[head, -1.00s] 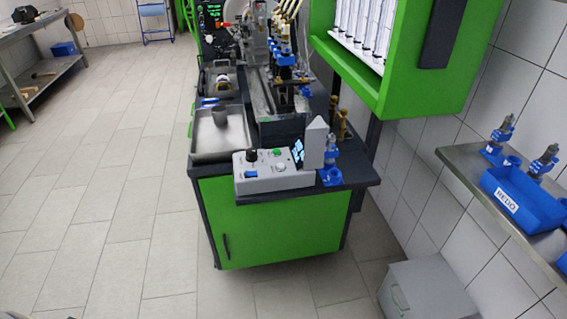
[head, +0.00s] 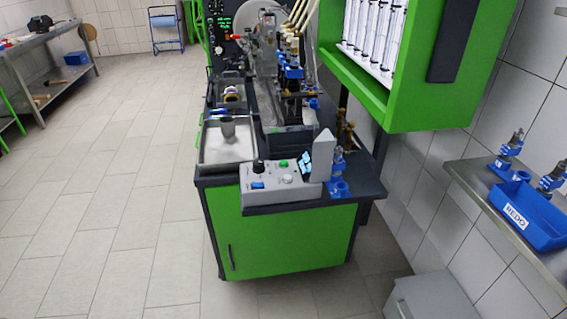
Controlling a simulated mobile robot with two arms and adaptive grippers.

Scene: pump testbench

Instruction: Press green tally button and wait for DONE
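The green tally button (head: 283,163) sits on top of a light grey control box (head: 275,183) at the near end of the green testbench (head: 280,241). The box also carries a black knob (head: 258,166), a blue switch (head: 257,185) and a pale round button (head: 286,179). A small display (head: 306,164) with light blue marks stands at the box's right end, too small to read. Neither of my grippers shows in the head view.
A blue bin marked REDO (head: 527,218) stands on the steel wall shelf (head: 470,177) at the right. A green cabinet (head: 430,116) overhangs the bench's right side. A grey box (head: 430,299) stands on the floor below. The tiled floor (head: 120,210) left of the bench is clear.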

